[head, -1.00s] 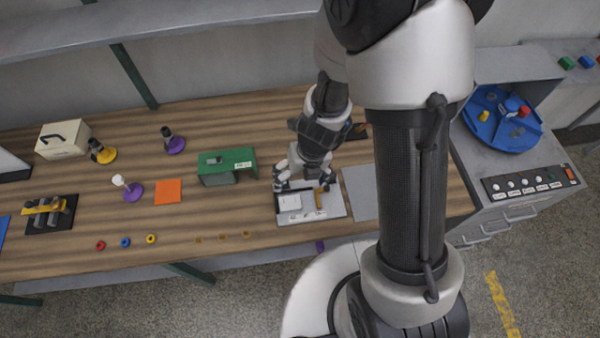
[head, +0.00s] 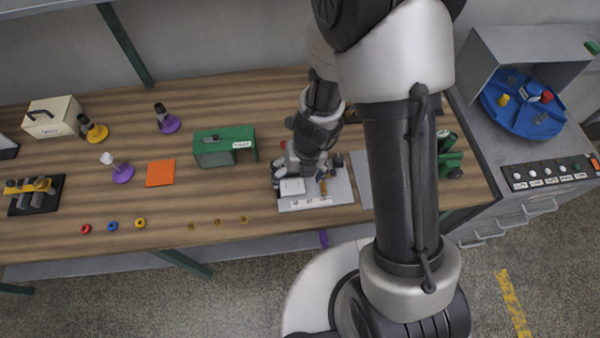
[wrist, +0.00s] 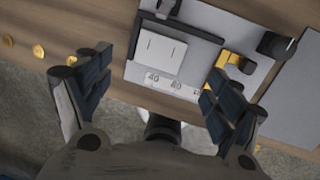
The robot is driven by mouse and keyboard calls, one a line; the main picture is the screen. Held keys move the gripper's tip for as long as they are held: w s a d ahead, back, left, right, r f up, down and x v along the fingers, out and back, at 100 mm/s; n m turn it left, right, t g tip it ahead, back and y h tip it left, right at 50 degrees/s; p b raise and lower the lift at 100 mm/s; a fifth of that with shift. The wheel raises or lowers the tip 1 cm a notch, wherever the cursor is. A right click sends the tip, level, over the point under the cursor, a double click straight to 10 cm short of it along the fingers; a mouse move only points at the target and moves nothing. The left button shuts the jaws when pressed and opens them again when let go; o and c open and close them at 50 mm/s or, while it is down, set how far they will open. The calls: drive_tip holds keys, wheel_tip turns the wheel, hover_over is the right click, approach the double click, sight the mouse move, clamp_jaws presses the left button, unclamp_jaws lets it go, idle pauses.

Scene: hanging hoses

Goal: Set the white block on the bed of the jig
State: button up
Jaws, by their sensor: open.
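The jig is a grey plate (head: 338,193) with dark stops and a yellow clamp part; it also shows in the wrist view (wrist: 205,60). The white block (head: 292,187) sits on the left part of the jig, beside a dark stop, and shows flat with two short marks on its top in the wrist view (wrist: 160,48). My gripper (head: 305,170) is over the jig. In the wrist view its fingers (wrist: 155,88) are wide apart with nothing between their pads, and the block lies beyond the fingertips, apart from them. Whether the block is fully seated cannot be told.
A yellow clamp (wrist: 229,62) and a dark post (wrist: 276,45) stand on the jig's right side. A grey plate (head: 365,175) lies right of the jig. A green stand (head: 224,147) is at left, with an orange square (head: 160,173) beyond it. Several small rings lie along the front edge.

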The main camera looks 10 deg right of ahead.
sight(293, 186)
drive_tip(key=f+b, duration=0.1)
drive_tip(key=f, duration=0.1)
drive_tip(key=f+b, duration=0.2)
drive_tip(key=a+f+b, duration=0.1)
drive_tip(key=f, duration=0.1)
drive_tip(key=shift+w+f, duration=0.2)
drive_tip(key=shift+w, duration=0.15)
drive_tip(key=shift+c, duration=0.4)
drive_tip(key=c, duration=1.1)
drive_tip(key=shift+d, duration=0.1)
